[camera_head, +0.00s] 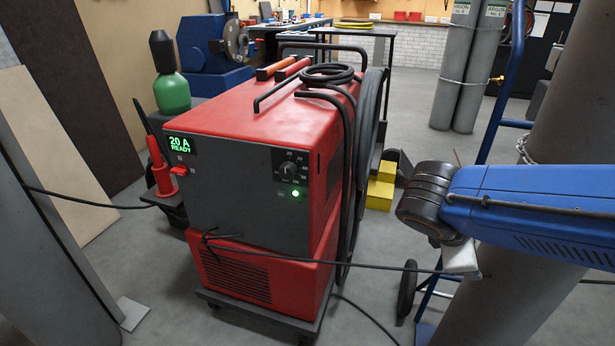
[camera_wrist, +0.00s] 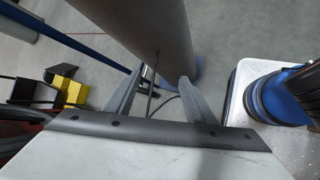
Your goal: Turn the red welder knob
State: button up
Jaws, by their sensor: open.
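The red welder (camera_head: 265,110) stands in the middle of the head view on a low wheeled base. Its dark front panel carries a round black knob (camera_head: 288,170) at the right, ringed by white numbers. A lit green lamp sits just below the knob. A green display (camera_head: 180,146) at the panel's upper left reads 20 A READY, above a small red switch (camera_head: 180,171). My gripper (camera_wrist: 160,76) shows in the wrist view with its two grey fingers spread and no object held between them. In the head view my arm is right of the welder, apart from the knob.
Black cable (camera_head: 330,75) coils on the welder's top and hangs down its right side. A thin cable crosses low in front of the panel. Yellow blocks (camera_head: 381,186) stand behind right. A grey cylinder (camera_head: 540,220) and blue cart frame stand by my arm. Floor shows between.

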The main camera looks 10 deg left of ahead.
jog(key=w+a+r+n+t+h, duration=0.1)
jog(key=w+a+n+t, duration=0.15)
jog(key=a, duration=0.35)
jog(key=w+a+r+n+t, duration=0.1)
jog(key=a+n+t, duration=0.1)
jog(key=a+n, duration=0.25)
jog(key=n+t+y, duration=0.7)
jog(key=n+t, duration=0.2)
jog(key=n, duration=0.5)
send_near(286, 173)
jog(key=shift+g, duration=0.25)
jog(key=w, duration=0.8)
jog(key=shift+w+r, duration=0.15)
jog(key=c, duration=1)
